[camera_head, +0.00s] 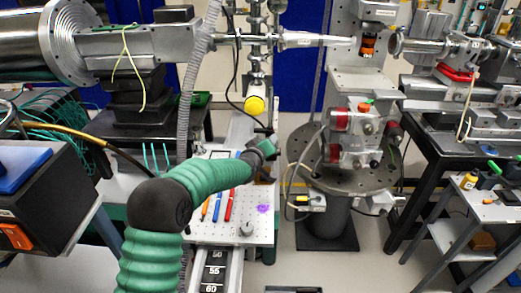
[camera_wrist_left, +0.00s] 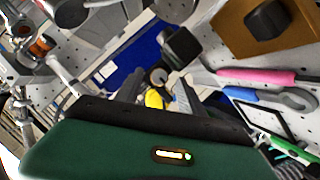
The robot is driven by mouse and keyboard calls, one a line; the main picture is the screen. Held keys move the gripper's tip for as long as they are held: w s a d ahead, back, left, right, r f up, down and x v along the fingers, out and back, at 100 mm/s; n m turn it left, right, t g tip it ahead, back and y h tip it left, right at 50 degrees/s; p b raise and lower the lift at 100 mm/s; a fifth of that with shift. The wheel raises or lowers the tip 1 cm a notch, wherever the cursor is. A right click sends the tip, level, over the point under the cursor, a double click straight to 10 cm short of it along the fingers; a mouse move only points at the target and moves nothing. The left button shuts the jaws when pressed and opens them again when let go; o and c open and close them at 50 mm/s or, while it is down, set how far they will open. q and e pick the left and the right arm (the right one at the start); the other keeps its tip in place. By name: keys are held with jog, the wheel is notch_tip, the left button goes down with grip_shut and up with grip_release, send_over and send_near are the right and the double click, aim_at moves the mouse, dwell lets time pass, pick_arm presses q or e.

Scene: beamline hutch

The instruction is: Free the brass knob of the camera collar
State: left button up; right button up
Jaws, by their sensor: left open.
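My left arm comes in from the bottom left in the head view, and its gripper (camera_head: 266,150) is over the perforated board, below a round yellow part (camera_head: 254,105) on a vertical column. In the left wrist view the open fingers (camera_wrist_left: 158,88) point away from me, with a yellow round part (camera_wrist_left: 154,100) showing between them, apparently beyond. I see nothing held. A black part with an orange-copper band (camera_head: 368,44) is on the grey stand at the right; a similar band (camera_wrist_left: 40,47) shows at the wrist view's left. I cannot clearly make out the collar's brass knob.
The perforated board (camera_head: 254,232) carries several coloured pens or tools. A grey corrugated hose (camera_head: 188,90) and a black cable (camera_head: 231,85) hang near my arm. A round perforated stage (camera_head: 300,176) with boxed devices stands at the right. A side cart (camera_head: 490,211) is further right.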

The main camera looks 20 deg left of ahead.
pick_arm(q)
jog(key=v, duration=1.5)
jog(key=shift+s, duration=0.4)
